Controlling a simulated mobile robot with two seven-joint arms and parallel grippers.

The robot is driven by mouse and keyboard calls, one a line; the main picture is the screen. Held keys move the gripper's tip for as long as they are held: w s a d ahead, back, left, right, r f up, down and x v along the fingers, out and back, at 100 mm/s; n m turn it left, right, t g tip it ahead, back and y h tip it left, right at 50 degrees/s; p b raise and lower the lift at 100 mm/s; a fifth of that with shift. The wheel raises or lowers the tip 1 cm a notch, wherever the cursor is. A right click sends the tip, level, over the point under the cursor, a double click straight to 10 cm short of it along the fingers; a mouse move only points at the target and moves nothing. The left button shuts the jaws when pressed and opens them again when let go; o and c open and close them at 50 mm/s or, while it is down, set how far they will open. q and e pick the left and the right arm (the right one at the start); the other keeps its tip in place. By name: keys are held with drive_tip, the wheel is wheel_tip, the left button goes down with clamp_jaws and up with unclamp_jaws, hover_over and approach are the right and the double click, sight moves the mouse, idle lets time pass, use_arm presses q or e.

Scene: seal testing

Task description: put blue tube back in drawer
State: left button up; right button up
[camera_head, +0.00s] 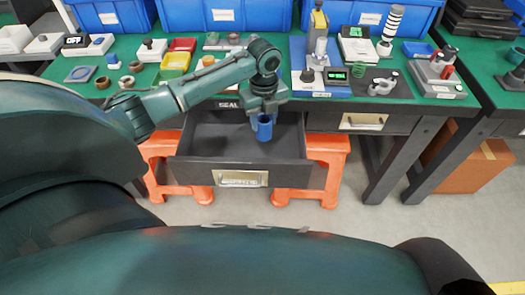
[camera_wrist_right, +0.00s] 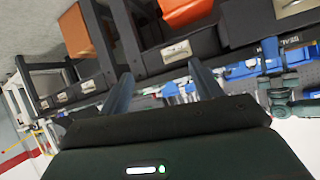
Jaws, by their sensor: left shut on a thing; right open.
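The blue tube (camera_head: 264,128) is upright in my left gripper (camera_head: 263,117), which points down and is shut on its upper part. The tube hangs over the open drawer (camera_head: 215,167), inside its outline toward the right. I cannot tell whether the tube's lower end touches the drawer floor. The drawer is dark, pulled out from under the green-topped bench, and the part of it I see looks empty. My right gripper (camera_wrist_right: 158,95) shows in the right wrist view with its two fingers apart and nothing between them.
Orange stools (camera_head: 325,165) stand under the drawer on both sides. The green bench (camera_head: 130,52) above carries small parts, a yellow bin (camera_head: 175,63) and gauges. Blue crates (camera_head: 225,15) line the back. A second drawer (camera_head: 362,121) to the right is shut.

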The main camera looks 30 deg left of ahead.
use_arm(q)
drive_tip(key=shift+a+f+m, duration=0.15)
drive_tip(key=shift+f+m, duration=0.15)
drive_tip(key=shift+f, duration=0.55)
drive_tip(key=shift+w+f, duration=0.1)
drive_tip(key=shift+f, duration=0.25)
wheel_tip(320, 180, down, 9)
drive_tip(key=shift+r+b, duration=0.1)
drive_tip(key=shift+b, duration=0.65)
drive_tip(key=shift+f, duration=0.25)
use_arm(e)
drive_tip(key=shift+w+a+f, duration=0.15)
drive_tip(key=shift+a+f, duration=0.05)
drive_tip(key=shift+f, duration=0.15)
use_arm(q)
drive_tip(key=shift+f, duration=0.2)
drive_tip(key=o, duration=1)
drive_tip(key=shift+c, duration=0.2)
